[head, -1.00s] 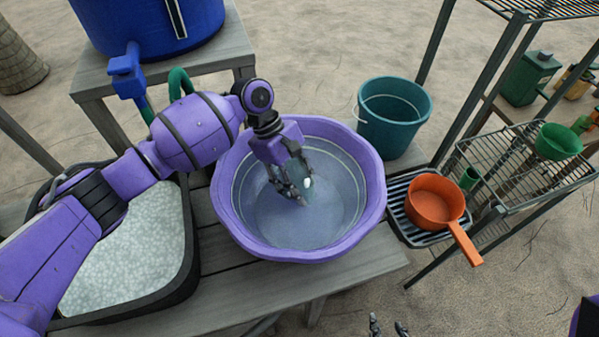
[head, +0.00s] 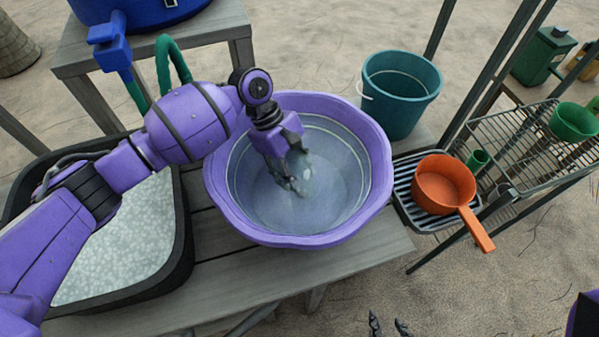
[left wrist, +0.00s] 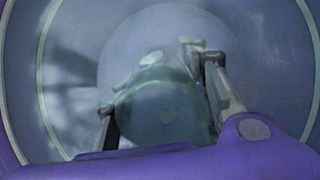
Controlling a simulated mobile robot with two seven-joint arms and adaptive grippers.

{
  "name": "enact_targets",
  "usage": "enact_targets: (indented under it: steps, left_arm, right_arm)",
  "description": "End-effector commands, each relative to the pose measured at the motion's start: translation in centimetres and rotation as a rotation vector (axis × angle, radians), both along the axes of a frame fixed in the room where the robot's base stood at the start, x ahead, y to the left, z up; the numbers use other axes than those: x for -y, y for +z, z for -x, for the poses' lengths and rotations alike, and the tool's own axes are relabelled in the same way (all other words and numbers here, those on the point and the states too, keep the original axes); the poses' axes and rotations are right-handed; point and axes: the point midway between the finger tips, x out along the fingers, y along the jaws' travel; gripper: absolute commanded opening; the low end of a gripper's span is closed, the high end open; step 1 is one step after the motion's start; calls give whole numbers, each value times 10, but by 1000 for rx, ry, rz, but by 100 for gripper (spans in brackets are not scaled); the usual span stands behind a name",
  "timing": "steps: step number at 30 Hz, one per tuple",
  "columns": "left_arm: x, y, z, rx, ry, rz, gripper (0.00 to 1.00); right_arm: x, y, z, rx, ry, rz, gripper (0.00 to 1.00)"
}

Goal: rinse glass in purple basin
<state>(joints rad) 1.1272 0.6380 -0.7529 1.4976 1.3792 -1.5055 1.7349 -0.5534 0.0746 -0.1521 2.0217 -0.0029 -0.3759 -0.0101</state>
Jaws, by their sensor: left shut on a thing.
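The purple basin (head: 222,205) stands on the wooden bench and holds clear bluish water. My left gripper (head: 294,182) reaches down inside it, with its fingers at or under the water. It is shut on a clear, greenish glass (head: 299,162), which is small and blurred here. In the left wrist view the glass (left wrist: 160,108) lies between the two fingers of the gripper (left wrist: 158,85), seen hazily against the basin floor. How deep the glass sits is hard to tell. My right gripper (head: 388,326) is open and empty at the bottom edge, its two fingertips apart.
A teal bucket (head: 400,100), an orange pan (head: 442,185) on a dark rack, and a wire shelf (head: 530,150) stand to the right.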

Motion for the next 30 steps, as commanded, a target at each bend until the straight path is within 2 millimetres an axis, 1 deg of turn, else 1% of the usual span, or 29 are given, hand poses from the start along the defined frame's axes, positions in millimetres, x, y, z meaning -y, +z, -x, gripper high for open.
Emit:
enact_targets:
  steps: [14,23,30]
  left_arm:
    - [1,-10,0,1,0,1,11]
    - [0,-11,0,0,-1,0,11]
    - [0,-9,0,1,0,1,11]
  right_arm:
    - [0,4,-2,4,0,0,40]
    - [0,4,-2,4,-1,1,40]
    - [0,9,-5,10,0,0,40]
